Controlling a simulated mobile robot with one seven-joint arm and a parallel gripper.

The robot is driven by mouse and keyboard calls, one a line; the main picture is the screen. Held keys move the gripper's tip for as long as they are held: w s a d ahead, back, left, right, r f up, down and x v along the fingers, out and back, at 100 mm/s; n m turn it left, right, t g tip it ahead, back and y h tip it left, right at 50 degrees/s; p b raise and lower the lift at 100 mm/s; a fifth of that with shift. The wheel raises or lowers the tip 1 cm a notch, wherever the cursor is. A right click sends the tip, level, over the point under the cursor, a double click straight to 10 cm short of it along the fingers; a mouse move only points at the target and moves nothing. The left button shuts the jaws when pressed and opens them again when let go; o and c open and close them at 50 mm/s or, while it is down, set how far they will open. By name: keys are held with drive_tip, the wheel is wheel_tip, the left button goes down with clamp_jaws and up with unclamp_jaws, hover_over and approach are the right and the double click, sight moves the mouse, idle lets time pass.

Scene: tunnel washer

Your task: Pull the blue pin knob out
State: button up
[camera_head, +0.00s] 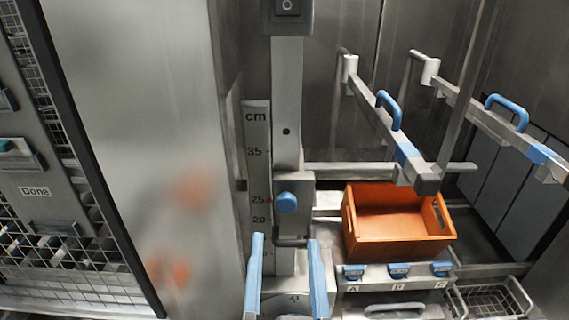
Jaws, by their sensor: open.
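The blue pin knob (286,202) is a round knob on the front of a grey sliding block on the upright metal post (287,100). It sits beside the scale, near the 25 mark. My gripper (286,241) comes in from the bottom edge with its two blue fingers wide apart. Nothing is between the fingers. In the picture the fingertips are just below the knob, one to each side of it. The knob appears beyond the fingertips and untouched; the exact depth gap is hard to tell.
A cm scale (257,150) runs left of the post. An orange bin (397,243) stands right, above a ledge with blue-topped labelled parts (398,270). Metal rails with blue handles (390,110) project at upper right. A smooth metal panel (150,130) and mesh rack fill the left.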

sight(286, 207)
drive_tip(key=shift+m+g, duration=0.3)
drive_tip(key=shift+g, duration=0.3)
drive_tip(key=w, duration=0.3)
drive_tip(key=w+f, duration=0.1)
drive_tip(key=w, duration=0.2)
drive_tip(key=w+f, duration=0.1)
drive_tip(key=w, duration=0.2)
drive_tip(key=shift+w, duration=0.1)
drive_tip(key=shift+w+f, duration=0.15)
drive_tip(key=shift+w, duration=0.6)
clamp_jaws()
idle(0.7)
